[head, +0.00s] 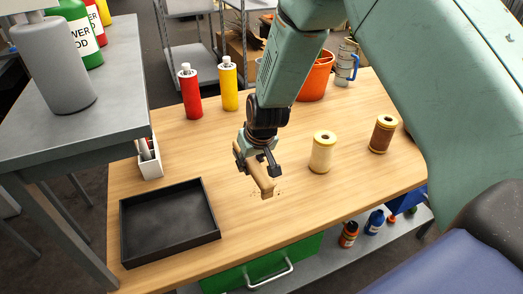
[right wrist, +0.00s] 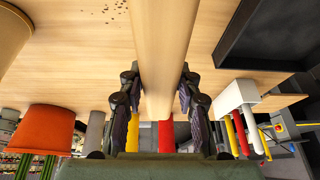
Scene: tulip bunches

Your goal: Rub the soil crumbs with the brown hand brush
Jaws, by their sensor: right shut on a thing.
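The brown hand brush (head: 265,183) is a long tan piece in my right gripper (head: 257,163), tilted over the middle of the wooden table. The fingers are shut on it from both sides; in the right wrist view the brush (right wrist: 161,35) runs up between them. Dark soil crumbs (head: 277,193) lie on the table by the brush's lower end; they also show in the right wrist view (right wrist: 115,8), left of the brush. Whether the brush touches the table is unclear. Its bristles are not visible. My left gripper is not in view.
A black tray (head: 213,238) lies left of the brush, with a white box (head: 151,168) behind it. A cream spool (head: 322,152) and brown spool (head: 383,134) stand right. Red (head: 190,94) and yellow (head: 228,84) bottles and an orange bucket (head: 318,77) stand behind.

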